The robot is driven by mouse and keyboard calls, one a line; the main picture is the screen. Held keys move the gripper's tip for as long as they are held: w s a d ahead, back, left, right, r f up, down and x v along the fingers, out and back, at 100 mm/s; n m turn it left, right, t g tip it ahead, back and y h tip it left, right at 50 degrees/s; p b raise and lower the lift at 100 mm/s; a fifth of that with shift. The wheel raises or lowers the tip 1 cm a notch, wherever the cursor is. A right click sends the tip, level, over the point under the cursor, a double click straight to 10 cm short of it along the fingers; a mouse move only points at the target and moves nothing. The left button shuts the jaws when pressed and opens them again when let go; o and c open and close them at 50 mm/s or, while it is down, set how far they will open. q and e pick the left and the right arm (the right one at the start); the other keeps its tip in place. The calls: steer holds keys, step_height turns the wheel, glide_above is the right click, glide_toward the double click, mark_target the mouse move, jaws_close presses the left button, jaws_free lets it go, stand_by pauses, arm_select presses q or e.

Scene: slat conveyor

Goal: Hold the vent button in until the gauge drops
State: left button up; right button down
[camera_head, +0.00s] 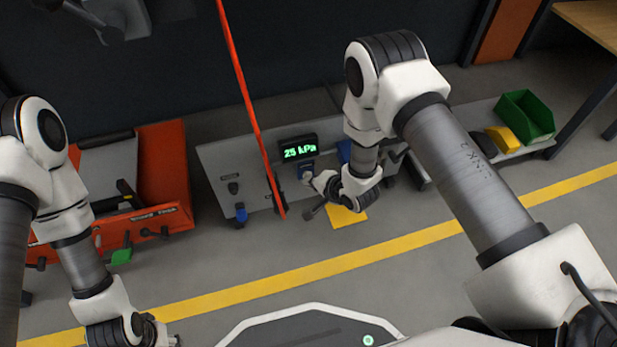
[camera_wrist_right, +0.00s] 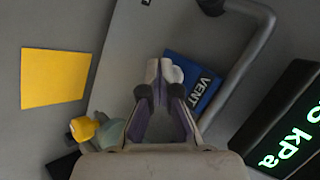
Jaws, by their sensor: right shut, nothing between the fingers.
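The gauge (camera_head: 299,151) is a black box with a green display reading 25 kPa; part of it also shows in the right wrist view (camera_wrist_right: 285,130). A blue VENT label (camera_wrist_right: 203,88) lies on the grey panel. My right gripper (camera_wrist_right: 160,71) is shut with nothing between its fingers, its tips beside the label. A pale rounded part (camera_wrist_right: 176,75), apparently the vent button, shows at the fingertips and is mostly hidden by them. I cannot tell whether it is pressed in. In the head view my right gripper (camera_head: 309,178) is just below the gauge. My left gripper (camera_head: 160,334) is low at the left, its fingers unclear.
A yellow square (camera_wrist_right: 55,78), a yellow knob (camera_wrist_right: 83,128) and a grey bar handle (camera_wrist_right: 250,50) are near the right gripper. A red pole (camera_head: 243,85) crosses in front of the panel. A red unit (camera_head: 163,165) stands left, a green bin (camera_head: 527,117) right.

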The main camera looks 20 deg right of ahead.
stand_by(0.7)
steer(key=shift+s+p, duration=0.6)
steer(key=shift+s, duration=0.35)
steer(key=s+p, duration=0.2)
steer(key=s, duration=0.3)
steer(key=shift+d+p, duration=0.1)
steer(key=shift+p, duration=0.25)
